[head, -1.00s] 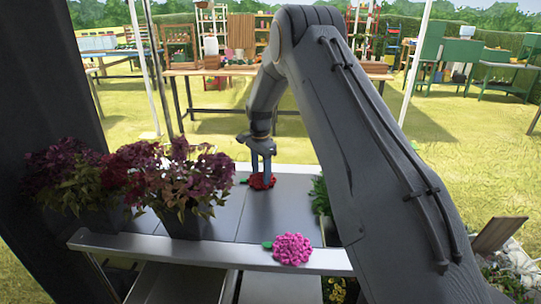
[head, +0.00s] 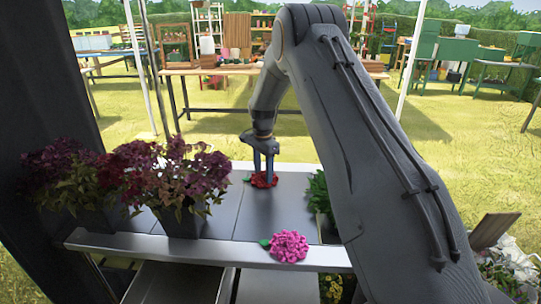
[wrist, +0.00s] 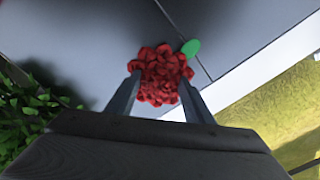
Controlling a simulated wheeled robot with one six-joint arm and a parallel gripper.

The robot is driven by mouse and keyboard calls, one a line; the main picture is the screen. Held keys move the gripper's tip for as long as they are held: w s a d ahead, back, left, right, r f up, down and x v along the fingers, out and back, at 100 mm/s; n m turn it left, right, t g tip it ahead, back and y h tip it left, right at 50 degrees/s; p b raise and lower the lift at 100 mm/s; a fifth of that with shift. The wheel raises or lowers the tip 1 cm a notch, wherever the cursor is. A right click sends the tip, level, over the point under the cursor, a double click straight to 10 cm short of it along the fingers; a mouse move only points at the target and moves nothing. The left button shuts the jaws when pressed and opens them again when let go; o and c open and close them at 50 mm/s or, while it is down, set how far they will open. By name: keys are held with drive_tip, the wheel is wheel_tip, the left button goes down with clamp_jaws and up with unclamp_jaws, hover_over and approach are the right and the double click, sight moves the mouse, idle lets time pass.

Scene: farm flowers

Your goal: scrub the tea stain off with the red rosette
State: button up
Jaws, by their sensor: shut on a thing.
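The red rosette (head: 264,180) is a ruffled red flower with a green leaf at its side. It is at the far part of the grey table top (head: 262,222). My gripper (head: 263,168) points down and is shut on the rosette. In the wrist view the rosette (wrist: 160,74) sits between the two fingers (wrist: 158,96), its green leaf (wrist: 190,47) at upper right. The rosette is at or very close to the surface; I cannot tell whether it touches. No tea stain can be made out; the rosette and my arm may hide it.
A pink rosette (head: 288,246) lies on the table's near metal ledge. Potted purple flowers (head: 178,180) stand at the left. A green leafy plant (head: 319,194) is close at the right, also in the wrist view (wrist: 32,112). The table's middle is bare.

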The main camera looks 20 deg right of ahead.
drive_tip(key=shift+s+d, duration=0.3)
drive_tip(key=shift+d, duration=0.5)
drive_tip(key=shift+s+d+r, duration=0.1)
drive_tip(key=shift+d+r, duration=0.05)
drive_tip(key=shift+r, duration=0.1)
wheel_tip(320, 180, up, 8)
drive_tip(key=p, duration=0.2)
drive_tip(key=shift+f, duration=0.2)
